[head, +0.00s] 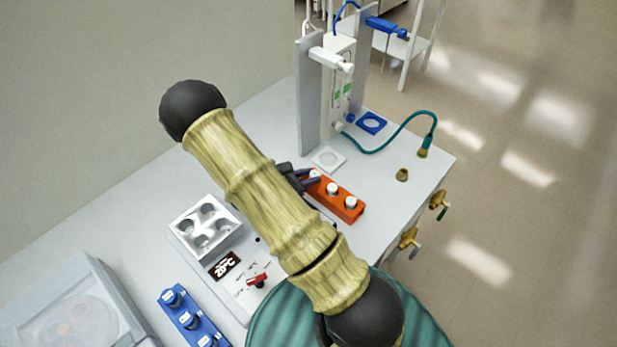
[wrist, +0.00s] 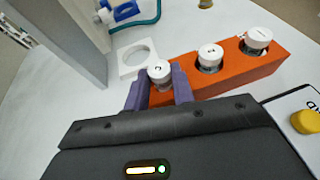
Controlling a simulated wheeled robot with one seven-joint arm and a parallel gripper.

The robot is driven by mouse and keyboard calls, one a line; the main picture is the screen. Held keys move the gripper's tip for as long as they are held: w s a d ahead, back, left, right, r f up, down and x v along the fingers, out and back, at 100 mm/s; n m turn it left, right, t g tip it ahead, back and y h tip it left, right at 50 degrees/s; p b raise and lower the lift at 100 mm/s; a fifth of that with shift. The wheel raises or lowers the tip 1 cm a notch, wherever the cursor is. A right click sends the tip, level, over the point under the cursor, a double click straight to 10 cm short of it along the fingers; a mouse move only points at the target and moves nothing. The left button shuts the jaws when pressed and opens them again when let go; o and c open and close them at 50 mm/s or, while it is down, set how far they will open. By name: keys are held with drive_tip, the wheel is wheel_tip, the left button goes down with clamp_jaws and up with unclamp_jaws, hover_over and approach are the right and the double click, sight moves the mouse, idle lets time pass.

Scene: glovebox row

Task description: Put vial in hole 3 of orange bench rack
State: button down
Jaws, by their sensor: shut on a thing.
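The orange bench rack (head: 345,210) lies on the white bench, right of my arm in the head view; it also shows in the wrist view (wrist: 228,79). My gripper (wrist: 161,90) is shut on a white-capped vial (wrist: 160,72) at the left end of the rack. One purple finger is on each side of the vial. The held vial's cap shows in the head view (head: 314,173), beside my gripper (head: 306,180). It looks upright; its lower part is hidden, so I cannot tell how deep it sits. Two other white-capped vials (wrist: 209,56) (wrist: 257,39) stand in the rack.
A grey upright stand (head: 312,100) rises behind the rack, with a white square ring (head: 328,160) at its foot. A teal hose (head: 400,130) curves across the bench. A white block with wells (head: 206,228) and a blue rack (head: 190,318) are at the left.

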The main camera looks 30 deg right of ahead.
drive_tip(key=c, duration=1.2)
unclamp_jaws()
drive_tip(key=shift+s+a+f, duration=0.15)
drive_tip(key=shift+s+f, duration=0.2)
drive_tip(key=shift+f, duration=0.45)
drive_tip(key=shift+w+r+p, duration=0.2)
drive_tip(key=shift+r+p, duration=0.55)
drive_tip(key=b+v, duration=0.1)
drive_tip(key=v, duration=0.5)
drive_tip(key=b+v, duration=0.2)
drive_tip(key=v, duration=0.3)
drive_tip(key=shift+w+a+r, duration=0.2)
drive_tip(key=shift+a+r, duration=0.1)
